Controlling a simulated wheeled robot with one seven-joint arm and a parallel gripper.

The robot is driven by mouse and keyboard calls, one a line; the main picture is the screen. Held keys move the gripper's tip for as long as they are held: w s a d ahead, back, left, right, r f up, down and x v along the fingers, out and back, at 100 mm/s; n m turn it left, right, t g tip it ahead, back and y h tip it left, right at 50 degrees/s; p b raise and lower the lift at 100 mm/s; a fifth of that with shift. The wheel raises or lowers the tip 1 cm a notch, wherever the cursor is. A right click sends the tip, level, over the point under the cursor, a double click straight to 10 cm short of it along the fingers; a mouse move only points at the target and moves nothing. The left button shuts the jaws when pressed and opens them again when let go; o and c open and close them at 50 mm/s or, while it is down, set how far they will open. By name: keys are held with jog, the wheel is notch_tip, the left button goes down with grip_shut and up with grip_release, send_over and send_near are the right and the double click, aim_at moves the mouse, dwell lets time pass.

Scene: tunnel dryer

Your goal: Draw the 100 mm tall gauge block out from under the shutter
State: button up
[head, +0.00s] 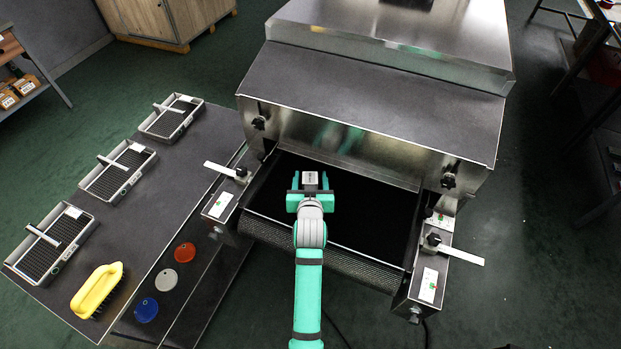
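The gauge block (311,177) is a small grey block with a pale top. It stands on the dark belt (365,215) in front of the dryer mouth, near the lower edge of the steel shutter (345,148). My teal gripper (310,184) reaches in from the front, low over the belt. Its two fingers stand on the left and right of the block, with dark gaps seeming to show between them and it. The gripper looks open around the block. The block's lower part and any contact with the shutter are hidden or too small to tell.
Side rails with flat levers flank the belt, left (226,171) and right (453,250). A side table (150,215) at left holds several wire-mesh trays, a yellow brush (96,290) and red, white and blue discs. The steel hood (370,95) overhangs behind. Belt to the right is clear.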

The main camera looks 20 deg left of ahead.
jog(key=v, duration=1.1)
jog(key=shift+m+t+h, duration=0.3)
jog(key=shift+m+h, duration=0.1)
jog(key=shift+m, duration=0.1)
jog(key=s+d+f, duration=0.1)
jog(key=s+d, duration=0.1)
jog(key=s+d+f, duration=0.1)
jog(key=s+f, duration=0.1)
jog(key=s+d+f, duration=0.1)
jog(key=s+d, duration=0.1)
jog(key=shift+s+d+f, duration=0.15)
jog(key=shift+d, duration=0.15)
jog(key=s+d+r+m+h, duration=0.1)
jog(key=s+d, duration=0.3)
jog(key=s, duration=0.5)
jog(key=s+d+r+m+t+h, duration=0.1)
jog(key=s+d, duration=0.3)
jog(key=s, duration=0.5)
jog(key=s+d+r+m+t+h, duration=0.1)
jog(key=s+d, duration=0.3)
jog(key=s, duration=0.5)
jog(key=shift+r+h, duration=0.4)
jog(key=shift+r, duration=0.1)
jog(key=shift+w, duration=0.15)
jog(key=shift+a, duration=0.1)
